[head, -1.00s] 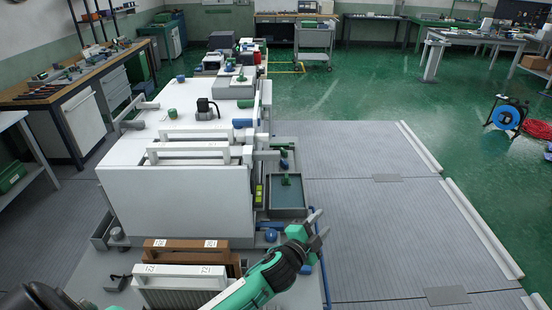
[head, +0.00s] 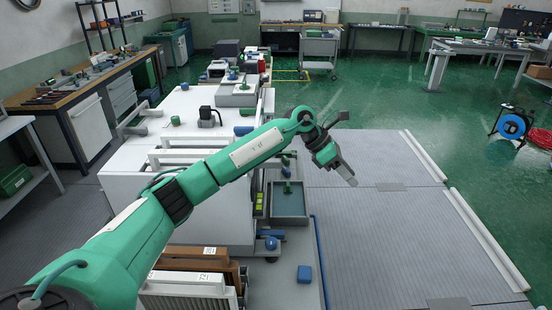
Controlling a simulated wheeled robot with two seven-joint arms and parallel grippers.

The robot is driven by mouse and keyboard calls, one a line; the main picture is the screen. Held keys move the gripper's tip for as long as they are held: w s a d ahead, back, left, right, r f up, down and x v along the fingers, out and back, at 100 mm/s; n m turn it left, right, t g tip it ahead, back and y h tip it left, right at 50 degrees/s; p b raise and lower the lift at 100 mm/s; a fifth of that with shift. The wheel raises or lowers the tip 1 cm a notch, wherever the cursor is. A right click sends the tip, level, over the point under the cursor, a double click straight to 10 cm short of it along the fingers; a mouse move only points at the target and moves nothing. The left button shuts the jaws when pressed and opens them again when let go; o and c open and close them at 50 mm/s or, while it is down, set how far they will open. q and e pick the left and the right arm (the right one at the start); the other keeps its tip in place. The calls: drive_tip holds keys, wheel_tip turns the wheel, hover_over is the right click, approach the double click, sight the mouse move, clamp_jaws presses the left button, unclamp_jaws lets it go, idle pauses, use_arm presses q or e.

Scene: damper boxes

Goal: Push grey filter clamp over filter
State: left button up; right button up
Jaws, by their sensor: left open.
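A large white box (head: 212,218) stands left of centre. Light bar-shaped frames (head: 182,153) sit across its top, partly covered by my left arm. A brown-framed filter (head: 195,254) and a white-framed filter (head: 185,304) stand in front of the box, partly hidden by the arm. I cannot make out the grey filter clamp for certain. My left gripper (head: 349,177) is open and empty, held in the air to the right of the box and over the grey floor plates in the picture. It touches nothing that I can see. My right gripper is not in view.
A grey tray (head: 302,205) with a green piece in it is fixed at the box's right side. Grey floor plates (head: 400,240) lie clear to the right. A workbench (head: 75,90) stands at the left.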

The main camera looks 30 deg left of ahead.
use_arm(q)
drive_tip(key=a+r+y, duration=0.3)
drive_tip(key=a, duration=0.4)
drive_tip(key=a+r+y, duration=0.3)
drive_tip(key=a, duration=0.5)
wheel_tip(320, 180, up, 6)
drive_tip(key=g+y, duration=0.2)
drive_tip(key=y, duration=0.1)
hover_over(272, 160)
wheel_tip(272, 160, down, 13)
drive_tip(key=p, duration=0.4)
drive_tip(key=shift+d+p, duration=0.1)
drive_tip(key=shift+p, duration=0.25)
drive_tip(key=shift+f, duration=0.6)
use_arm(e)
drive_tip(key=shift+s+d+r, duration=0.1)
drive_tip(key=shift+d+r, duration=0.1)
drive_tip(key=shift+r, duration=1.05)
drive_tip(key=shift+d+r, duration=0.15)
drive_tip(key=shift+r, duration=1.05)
use_arm(q)
clamp_jaws()
